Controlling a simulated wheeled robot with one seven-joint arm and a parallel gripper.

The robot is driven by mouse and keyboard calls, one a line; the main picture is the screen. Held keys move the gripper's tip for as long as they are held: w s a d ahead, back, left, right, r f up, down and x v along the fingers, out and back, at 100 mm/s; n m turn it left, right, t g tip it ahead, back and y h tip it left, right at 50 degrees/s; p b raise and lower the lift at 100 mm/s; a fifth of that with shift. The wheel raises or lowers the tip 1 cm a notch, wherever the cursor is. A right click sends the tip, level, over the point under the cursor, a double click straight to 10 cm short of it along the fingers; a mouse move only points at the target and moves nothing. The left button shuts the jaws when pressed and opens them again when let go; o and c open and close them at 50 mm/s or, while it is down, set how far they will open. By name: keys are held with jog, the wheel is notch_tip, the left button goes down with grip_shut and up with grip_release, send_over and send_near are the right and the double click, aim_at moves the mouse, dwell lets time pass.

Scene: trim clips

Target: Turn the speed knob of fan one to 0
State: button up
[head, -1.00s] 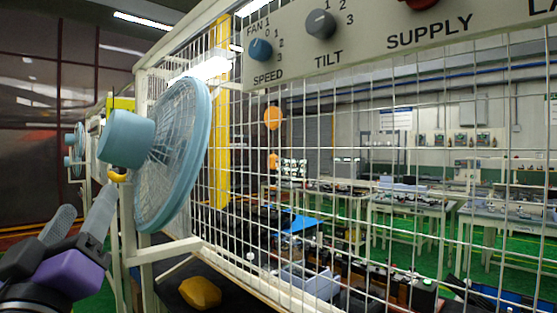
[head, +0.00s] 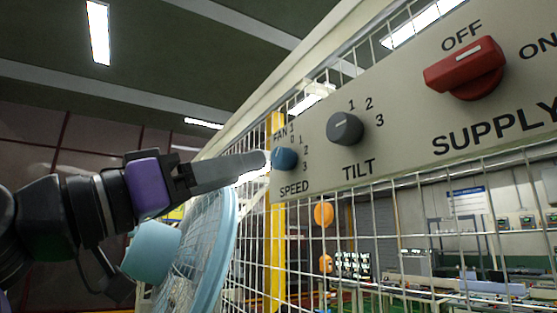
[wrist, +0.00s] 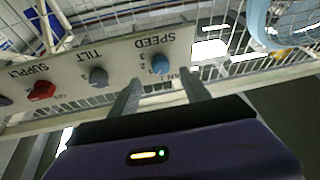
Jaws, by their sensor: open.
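The blue speed knob (head: 285,159) of fan one is on the pale panel (head: 398,122), beside the marks 0 to 3. I cannot make out where its pointer stands. My gripper (head: 258,161) is open, with its fingertips close to the knob from the left in the head view. In the wrist view, the speed knob (wrist: 161,64) shows between and just beyond the two spread fingers of my gripper (wrist: 160,86). Whether a fingertip touches the knob cannot be told. The light blue fan (head: 215,250) stands below my arm.
The grey tilt knob (head: 345,128) is just right of the speed knob, and the red supply switch (head: 466,68) is further right. A white wire mesh (head: 400,190) runs below the panel. A yellow post (head: 276,225) stands behind the mesh.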

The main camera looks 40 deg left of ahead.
aim_at(276, 160)
jog(key=p+x, duration=0.2)
jog(key=x, duration=0.3)
jog(key=shift+w+r, duration=0.1)
jog(key=shift+r, duration=0.1)
jog(key=shift+p+x, duration=0.3)
jog(key=shift+x, duration=0.5)
jog(key=shift+f, duration=0.1)
grip_shut()
